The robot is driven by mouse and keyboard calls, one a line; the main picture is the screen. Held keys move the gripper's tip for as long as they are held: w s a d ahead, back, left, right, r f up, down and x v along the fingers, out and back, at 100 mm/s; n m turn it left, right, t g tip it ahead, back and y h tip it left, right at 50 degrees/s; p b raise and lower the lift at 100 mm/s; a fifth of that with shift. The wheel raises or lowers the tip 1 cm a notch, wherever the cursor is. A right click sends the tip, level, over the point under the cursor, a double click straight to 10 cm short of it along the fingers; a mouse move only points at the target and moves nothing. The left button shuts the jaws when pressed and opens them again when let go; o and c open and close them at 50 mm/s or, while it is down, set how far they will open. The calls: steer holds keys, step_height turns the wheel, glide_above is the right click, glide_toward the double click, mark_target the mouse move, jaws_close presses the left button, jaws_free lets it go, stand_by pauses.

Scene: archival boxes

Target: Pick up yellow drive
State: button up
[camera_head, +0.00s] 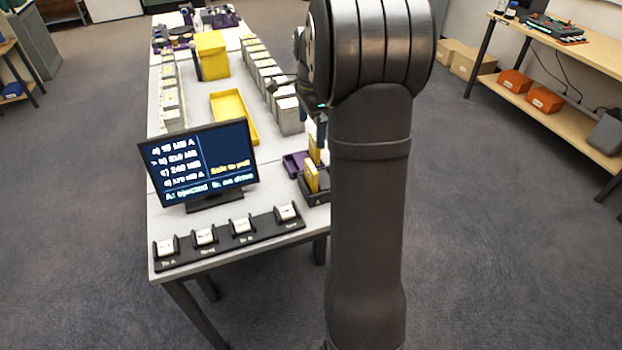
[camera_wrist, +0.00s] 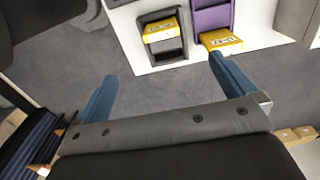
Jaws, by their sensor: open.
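Two yellow drives show at the table's right edge. One yellow drive (camera_head: 311,177) sits in a black dock (camera_head: 316,196); in the wrist view this drive (camera_wrist: 160,31) has a white label and its dock (camera_wrist: 168,55) is black. The other yellow drive (camera_wrist: 221,40) is at the lower end of a purple dock (camera_wrist: 210,18); in the head view it (camera_head: 315,150) is partly hidden by my arm. My gripper (camera_wrist: 161,70) is open and empty, its blue fingers wide apart, with grey floor visible between them. In the head view my arm hides most of it.
A monitor (camera_head: 200,163) reads "Safe to pull" and "A: Ejected". A row of switches (camera_head: 228,236) lines the front edge. A yellow tray (camera_head: 235,117), a yellow box (camera_head: 211,55) and a row of grey boxes (camera_head: 290,115) stand farther back. The table middle is partly clear.

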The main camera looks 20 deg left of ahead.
mark_target(311, 166)
steer(key=shift+c, duration=1)
step_height(311, 166, down, 12)
steer(key=shift+r, duration=0.1)
steer(key=shift+w+f, duration=0.1)
steer(key=shift+f, duration=2.55)
steer(key=c, duration=1.3)
